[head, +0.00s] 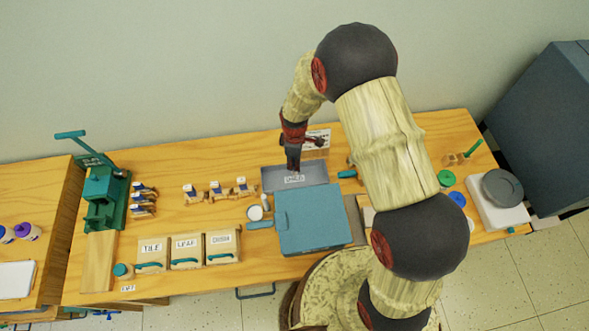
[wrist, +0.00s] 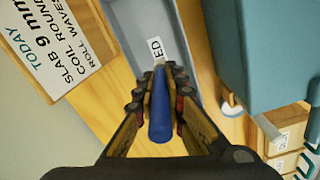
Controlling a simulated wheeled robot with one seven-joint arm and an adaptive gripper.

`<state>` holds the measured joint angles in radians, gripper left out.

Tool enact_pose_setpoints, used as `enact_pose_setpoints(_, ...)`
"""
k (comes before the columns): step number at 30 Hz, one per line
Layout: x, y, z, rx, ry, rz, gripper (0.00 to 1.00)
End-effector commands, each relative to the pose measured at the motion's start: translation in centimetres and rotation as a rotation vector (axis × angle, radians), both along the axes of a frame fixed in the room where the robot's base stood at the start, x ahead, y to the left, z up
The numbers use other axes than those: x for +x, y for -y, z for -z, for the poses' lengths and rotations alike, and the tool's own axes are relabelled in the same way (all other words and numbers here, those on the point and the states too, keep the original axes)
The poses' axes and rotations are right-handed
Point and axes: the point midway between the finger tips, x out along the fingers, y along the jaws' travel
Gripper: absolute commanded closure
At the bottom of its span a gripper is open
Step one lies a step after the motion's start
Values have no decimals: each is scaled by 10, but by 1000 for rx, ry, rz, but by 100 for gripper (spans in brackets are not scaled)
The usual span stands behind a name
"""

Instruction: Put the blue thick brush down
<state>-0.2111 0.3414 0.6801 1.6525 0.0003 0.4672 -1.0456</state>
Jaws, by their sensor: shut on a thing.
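My gripper (wrist: 160,82) is shut on the blue thick brush (wrist: 160,118), whose blue handle points toward the wrist camera between the two fingers. The far end of the brush is pale and lies over the label in the grey tray. In the head view my gripper (head: 293,165) points down over the grey tray (head: 269,185), which also shows in the wrist view (wrist: 122,14). The label there reads partly "ED" in the wrist view. I cannot tell whether the brush touches the tray floor. The brush is not clear in the head view.
A sign card (wrist: 50,40) stands beside the tray. A teal box (head: 314,220) is close in front of it. A green press (head: 103,196) is at the far left.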

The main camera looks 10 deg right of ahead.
Motion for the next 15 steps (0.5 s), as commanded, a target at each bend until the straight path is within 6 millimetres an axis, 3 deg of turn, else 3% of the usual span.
enact_pose_setpoints(11,0,0,39,-1,-1,0,100)
enact_pose_setpoints(15,1,0,41,0,2,0,100)
